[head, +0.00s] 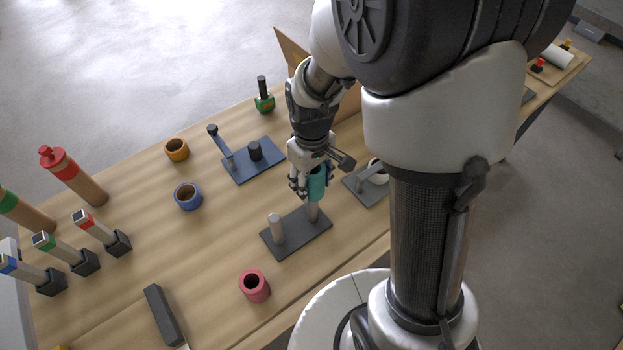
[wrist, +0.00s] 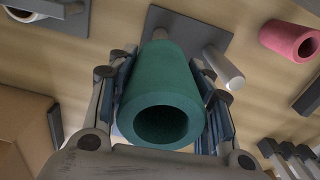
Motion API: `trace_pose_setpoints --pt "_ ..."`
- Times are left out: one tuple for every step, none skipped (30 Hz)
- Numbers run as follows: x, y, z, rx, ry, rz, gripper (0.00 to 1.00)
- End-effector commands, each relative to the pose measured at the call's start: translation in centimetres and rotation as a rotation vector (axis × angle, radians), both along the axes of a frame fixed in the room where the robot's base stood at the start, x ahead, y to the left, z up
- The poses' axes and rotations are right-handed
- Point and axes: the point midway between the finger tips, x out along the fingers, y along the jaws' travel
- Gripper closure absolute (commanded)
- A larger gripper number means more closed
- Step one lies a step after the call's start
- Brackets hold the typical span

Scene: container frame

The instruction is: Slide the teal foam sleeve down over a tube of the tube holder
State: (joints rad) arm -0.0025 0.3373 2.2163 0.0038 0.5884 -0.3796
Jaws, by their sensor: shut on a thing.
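The teal foam sleeve (head: 318,184) is held upright in my gripper (head: 307,190), which is shut on it. In the wrist view the sleeve (wrist: 165,88) sits between both fingers, its open near end dark inside. The tube holder, a dark plate (head: 298,240) with two pale upright tubes, lies below. The sleeve is above the right tube (head: 312,212), whose lower part shows beneath it. I cannot tell whether the tube's top is inside the sleeve. The left tube (head: 276,229) stands bare, and shows in the wrist view (wrist: 223,68) beside the sleeve.
Red (head: 254,286), blue (head: 188,196) and orange (head: 176,150) rings stand on the table. A blue plate (head: 254,162) with posts is behind. A grey plate (head: 366,186) with a white ring stands close right of my gripper.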

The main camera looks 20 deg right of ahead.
Motion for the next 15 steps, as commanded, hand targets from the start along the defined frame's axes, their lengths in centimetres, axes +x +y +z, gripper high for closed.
trace_pose_setpoints --pt "-0.01 0.00 -0.15 0.000 0.000 0.000 0.66" --pt "-0.01 0.00 -0.20 0.000 0.000 0.000 0.66" --pt "-0.01 0.00 -0.27 0.000 0.000 0.000 0.66" --pt "-0.01 0.00 -0.31 0.000 0.000 0.000 0.66" --pt "-0.01 0.01 -0.36 0.000 0.000 0.000 0.66" --pt "-0.01 0.01 -0.42 0.000 0.001 0.000 0.66" --pt "-0.02 0.00 -0.47 0.000 0.001 0.000 0.66" --pt "-0.02 0.00 -0.51 0.000 0.001 0.000 0.66" --pt "-0.02 0.00 -0.57 0.000 0.001 0.000 0.66" --pt "-0.01 0.01 -0.62 0.000 0.001 0.000 0.66" --pt "-0.02 0.00 -0.66 0.000 0.001 0.000 0.66" --pt "-0.02 0.00 -0.72 0.000 0.001 0.000 0.66" --pt "-0.02 0.00 -0.77 0.000 0.001 0.000 0.66" --pt "-0.02 0.00 -0.81 0.000 0.001 0.000 0.66" --pt "-0.02 0.00 -0.87 0.000 0.001 0.000 0.66"
